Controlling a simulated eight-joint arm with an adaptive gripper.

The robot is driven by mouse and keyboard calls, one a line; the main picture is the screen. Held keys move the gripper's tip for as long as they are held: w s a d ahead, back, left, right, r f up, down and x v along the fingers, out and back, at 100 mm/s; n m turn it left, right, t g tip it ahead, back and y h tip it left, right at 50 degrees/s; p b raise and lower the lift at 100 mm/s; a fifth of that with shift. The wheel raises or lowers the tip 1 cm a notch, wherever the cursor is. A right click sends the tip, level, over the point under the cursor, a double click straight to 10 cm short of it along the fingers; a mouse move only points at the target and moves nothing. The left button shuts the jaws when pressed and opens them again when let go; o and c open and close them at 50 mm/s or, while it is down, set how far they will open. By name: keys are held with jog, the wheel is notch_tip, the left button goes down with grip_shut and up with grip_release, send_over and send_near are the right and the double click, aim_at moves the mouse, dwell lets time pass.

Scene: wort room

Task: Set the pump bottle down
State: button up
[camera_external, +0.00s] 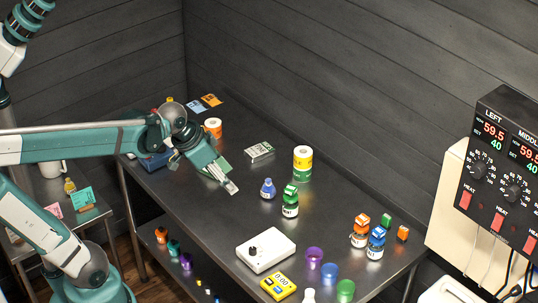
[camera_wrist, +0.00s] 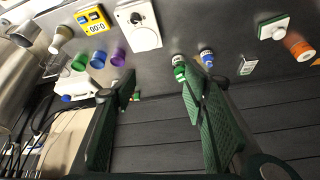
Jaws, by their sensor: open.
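My gripper (camera_external: 230,186) is open over the dark metal table, a little left of a small blue bottle (camera_external: 268,189). In the wrist view my gripper (camera_wrist: 157,82) has its two green pads wide apart, with nothing between them. The blue bottle stands upright, apart from the fingers, and shows beyond the right finger in the wrist view (camera_wrist: 206,55). I cannot tell for sure whether it is the pump bottle. A pale bottle-like thing (camera_external: 309,296) at the table's front edge is partly cut off by the frame.
A jar with green blocks (camera_external: 290,200) stands right of the blue bottle. Yellow and green rolls (camera_external: 302,163) are stacked behind. A white box with a black knob (camera_external: 266,250), a yellow meter (camera_external: 278,287) and coloured cups (camera_external: 314,258) are in front. The table's middle has bare room.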

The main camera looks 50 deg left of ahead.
jog(key=s+n+t+y, duration=0.1)
jog(key=s+n, duration=0.2)
jog(key=s, duration=0.5)
jog(key=shift+f, duration=0.35)
